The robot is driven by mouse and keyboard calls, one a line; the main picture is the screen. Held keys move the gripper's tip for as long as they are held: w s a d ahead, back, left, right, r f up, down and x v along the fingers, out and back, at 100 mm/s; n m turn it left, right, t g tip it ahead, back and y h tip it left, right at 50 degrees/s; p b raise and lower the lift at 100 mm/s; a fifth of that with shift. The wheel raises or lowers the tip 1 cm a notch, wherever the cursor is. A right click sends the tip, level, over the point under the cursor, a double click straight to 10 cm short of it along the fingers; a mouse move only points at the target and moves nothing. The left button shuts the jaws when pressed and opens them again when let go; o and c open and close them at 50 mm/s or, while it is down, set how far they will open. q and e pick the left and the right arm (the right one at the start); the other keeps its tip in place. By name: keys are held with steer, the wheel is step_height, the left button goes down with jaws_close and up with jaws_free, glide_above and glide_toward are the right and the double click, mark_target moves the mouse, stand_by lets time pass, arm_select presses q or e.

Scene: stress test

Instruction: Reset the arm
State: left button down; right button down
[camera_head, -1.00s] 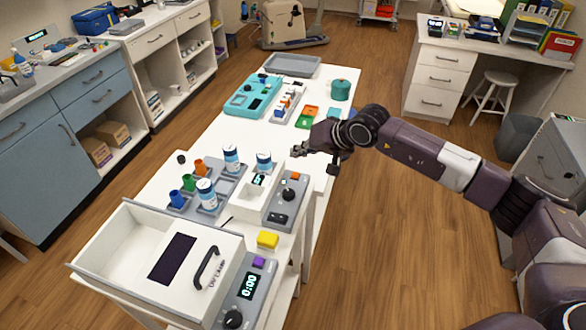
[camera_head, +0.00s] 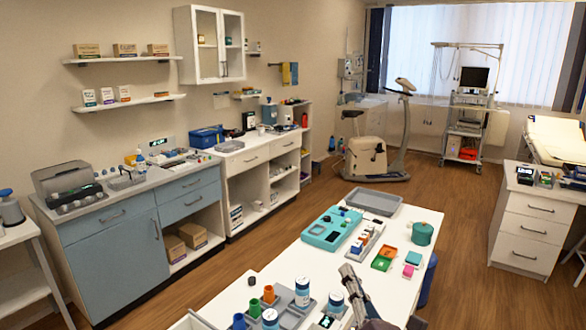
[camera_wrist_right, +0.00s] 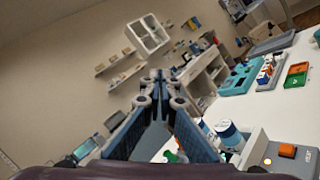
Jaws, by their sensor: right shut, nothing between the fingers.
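My right gripper (camera_head: 350,278) shows at the bottom of the head view, pointing up over the front part of the white table (camera_head: 310,262). Its fingers also show in the right wrist view (camera_wrist_right: 160,80), where their tips come together with nothing between them. Most of the right arm is cut off by the bottom edge of the head view. My left gripper and arm are not in view.
A teal device (camera_head: 332,229), a grey tray (camera_head: 373,201) and a teal canister (camera_head: 422,234) lie farther back.

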steer(key=s+d+f+m+g+h, duration=0.4)
steer(key=s+d+f+m, duration=0.2)
steer(key=f+m, duration=0.4)
steer(key=s+d+f+m+g+h, duration=0.35)
steer(key=s+d+f+m, duration=0.2)
steer(key=f+m, duration=0.4)
steer(key=s+a+f+m+g+y, duration=0.1)
steer(key=s+f+m+g, duration=0.4)
steer(key=s, duration=0.6)
steer(key=s+a+f+m+g+y, duration=0.2)
steer(key=s+f+m+g, duration=0.25)
steer(key=s, duration=0.55)
step_height(320, 180, down, 28)
steer(key=s+b, duration=0.1)
steer(key=s, duration=0.1)
steer(key=s+d+f+g+b, duration=0.1)
steer(key=s+d+f+g, duration=0.1)
steer(key=s+f, duration=1.5)
steer(key=shift+d+n, duration=0.4)
steer(key=shift+d, duration=0.3)
